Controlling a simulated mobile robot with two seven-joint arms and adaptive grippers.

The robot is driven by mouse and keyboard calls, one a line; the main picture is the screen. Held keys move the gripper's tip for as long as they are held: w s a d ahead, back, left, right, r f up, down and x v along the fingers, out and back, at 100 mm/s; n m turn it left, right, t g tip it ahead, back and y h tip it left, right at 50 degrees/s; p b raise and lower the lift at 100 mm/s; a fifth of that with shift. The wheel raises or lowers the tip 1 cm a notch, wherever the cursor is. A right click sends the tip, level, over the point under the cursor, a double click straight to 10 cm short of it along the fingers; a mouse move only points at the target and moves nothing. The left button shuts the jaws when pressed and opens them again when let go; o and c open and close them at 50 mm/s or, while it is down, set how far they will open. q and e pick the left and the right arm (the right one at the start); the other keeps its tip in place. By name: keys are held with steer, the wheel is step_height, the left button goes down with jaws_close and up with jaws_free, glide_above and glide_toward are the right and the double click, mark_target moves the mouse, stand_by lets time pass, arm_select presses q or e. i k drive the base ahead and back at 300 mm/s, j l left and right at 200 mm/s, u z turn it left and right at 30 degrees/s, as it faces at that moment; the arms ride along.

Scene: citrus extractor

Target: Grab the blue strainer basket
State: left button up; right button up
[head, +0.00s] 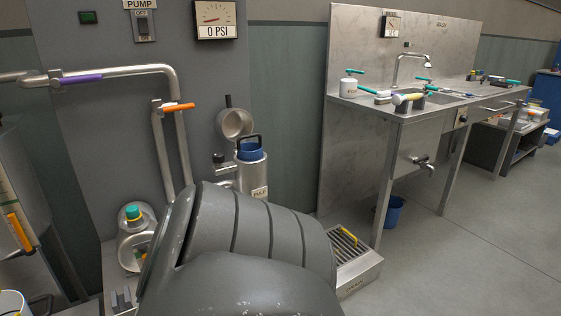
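The blue strainer basket (251,153) sits in the top of an upright metal canister (252,178) against the grey panel. Its blue rim and a dark arched handle stick up above the canister's mouth; the rest of it is hidden inside. The canister's round lid (235,124) is swung open behind and to the left. A large dark grey arm link of mine fills the lower middle and covers the canister's lower part. Neither of my grippers can be made out in the head view, so no contact with the basket shows.
Pipes with a purple-handled valve (80,78) and an orange-handled valve (179,107) run left of the canister. A metal drain box (356,262) with a yellow handle stands on the floor at right. A steel sink bench (400,108) stands beyond it.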

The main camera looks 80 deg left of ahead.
mark_target(247, 152)
steer(key=u, duration=2.75)
